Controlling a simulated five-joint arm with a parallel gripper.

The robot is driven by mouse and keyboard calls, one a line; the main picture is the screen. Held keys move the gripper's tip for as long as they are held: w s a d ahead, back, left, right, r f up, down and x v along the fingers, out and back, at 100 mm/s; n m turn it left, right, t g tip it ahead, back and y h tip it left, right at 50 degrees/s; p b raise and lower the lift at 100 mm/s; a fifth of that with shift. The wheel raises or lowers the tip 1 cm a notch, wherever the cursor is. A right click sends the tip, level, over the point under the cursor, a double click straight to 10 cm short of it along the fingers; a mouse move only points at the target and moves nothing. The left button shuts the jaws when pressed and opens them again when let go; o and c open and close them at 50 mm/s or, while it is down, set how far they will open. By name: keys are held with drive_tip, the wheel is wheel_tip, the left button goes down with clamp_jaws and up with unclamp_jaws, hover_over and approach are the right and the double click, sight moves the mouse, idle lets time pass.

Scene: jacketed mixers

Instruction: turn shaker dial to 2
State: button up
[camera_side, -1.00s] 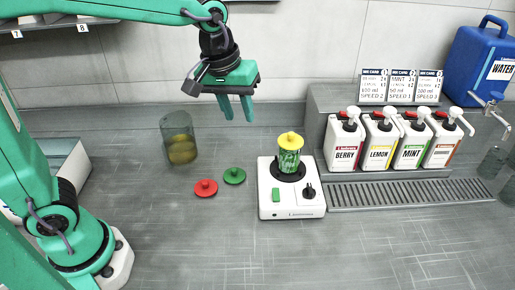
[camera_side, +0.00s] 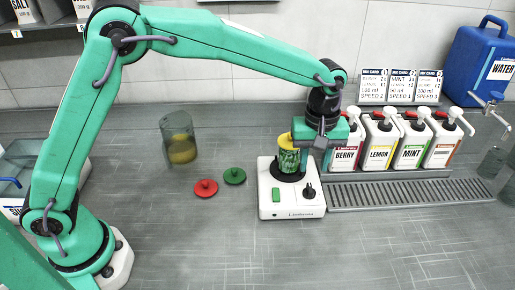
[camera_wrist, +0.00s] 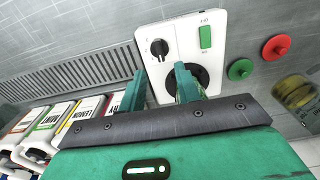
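The white shaker base (camera_side: 292,208) stands on the bench with its black dial (camera_side: 308,191) at the front right. The dial also shows in the wrist view (camera_wrist: 159,48); its number marks are too small to read. A green patterned cup with a yellow lid (camera_side: 289,158) stands upright on the shaker, partly hidden by my gripper. My gripper (camera_side: 316,150) points down above and behind the dial, beside the cup. In the wrist view its two fingers (camera_wrist: 160,85) are apart with nothing between them, and the dial lies beyond the gap.
A green start-like button (camera_side: 276,195) sits on the shaker's left. Red (camera_side: 206,187) and green (camera_side: 234,175) lids lie left of it. Berry (camera_side: 345,145), lemon (camera_side: 380,142) and mint (camera_side: 413,143) bottles stand close right, behind a drain grate (camera_side: 400,193). The front bench is clear.

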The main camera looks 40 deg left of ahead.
sight(310, 187)
drive_tip(key=shift+f, duration=0.15)
drive_tip(key=shift+f, duration=3.85)
clamp_jaws()
